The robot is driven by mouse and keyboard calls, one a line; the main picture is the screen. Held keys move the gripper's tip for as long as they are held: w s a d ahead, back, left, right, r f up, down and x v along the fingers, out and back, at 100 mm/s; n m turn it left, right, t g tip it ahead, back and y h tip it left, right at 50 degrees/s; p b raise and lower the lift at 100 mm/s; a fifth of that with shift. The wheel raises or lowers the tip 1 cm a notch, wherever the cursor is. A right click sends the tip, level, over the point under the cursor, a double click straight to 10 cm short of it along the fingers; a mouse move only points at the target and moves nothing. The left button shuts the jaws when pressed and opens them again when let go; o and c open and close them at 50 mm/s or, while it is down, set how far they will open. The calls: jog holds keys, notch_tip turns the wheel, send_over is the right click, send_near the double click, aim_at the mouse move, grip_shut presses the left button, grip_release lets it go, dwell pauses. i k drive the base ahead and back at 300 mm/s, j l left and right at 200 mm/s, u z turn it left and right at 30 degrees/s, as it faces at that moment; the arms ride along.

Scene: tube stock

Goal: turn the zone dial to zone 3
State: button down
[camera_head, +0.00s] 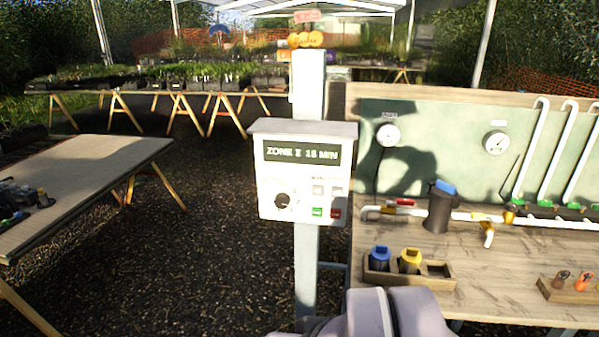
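The zone dial (282,200) is a small round black knob at the lower left of the pale grey control box (303,208). The box is mounted on a grey post near the picture's middle. The dial's pointer and markings are too small to read. Green and red buttons sit at the box's lower right, with paler ones above. Part of my arm shows at the bottom middle, below the box. My gripper is not in view.
A wooden bench (480,245) at right carries pipes, a dark can (440,207) with a blue top and a wooden tray (440,283) with blue- and yellow-topped pieces. A table (90,185) stands at left. Gravel (215,225) between table and post is clear.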

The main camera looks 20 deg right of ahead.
aim_at(282, 200)
jog(key=k+j+z, duration=0.15)
jog(key=z, duration=0.2)
jog(key=k+j+z, duration=0.15)
jog(key=z, duration=0.2)
jog(key=k+j+z, duration=0.15)
jog(key=z, duration=0.2)
